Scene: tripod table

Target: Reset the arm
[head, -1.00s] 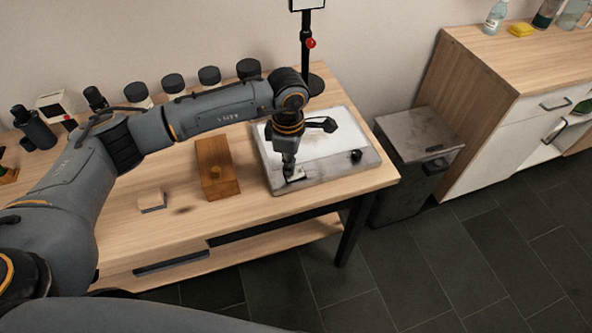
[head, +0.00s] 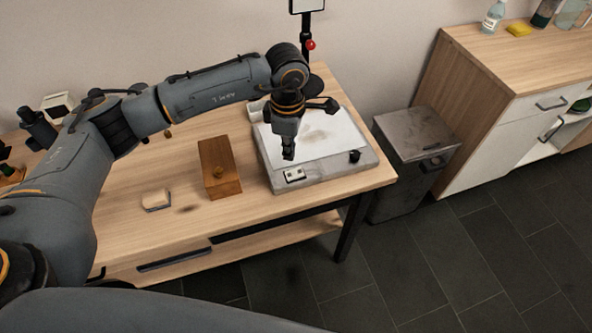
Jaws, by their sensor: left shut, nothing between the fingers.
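My left arm reaches in from the left over the wooden table (head: 110,238). My left gripper (head: 288,157) points down, shut and empty, over the front part of a grey device with a white top plate (head: 335,138). Its fingertips appear a little above a small light switch panel (head: 294,175) at the device's front left; the exact gap is hard to tell. A black knob (head: 354,156) sits at the device's front right. My right gripper is not in view.
A brown wooden box (head: 219,168) stands left of the device. A small pale block (head: 156,199) lies further left. A black stand (head: 306,30) is behind. A grey bin (head: 415,160) and a wooden cabinet (head: 475,90) are to the right.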

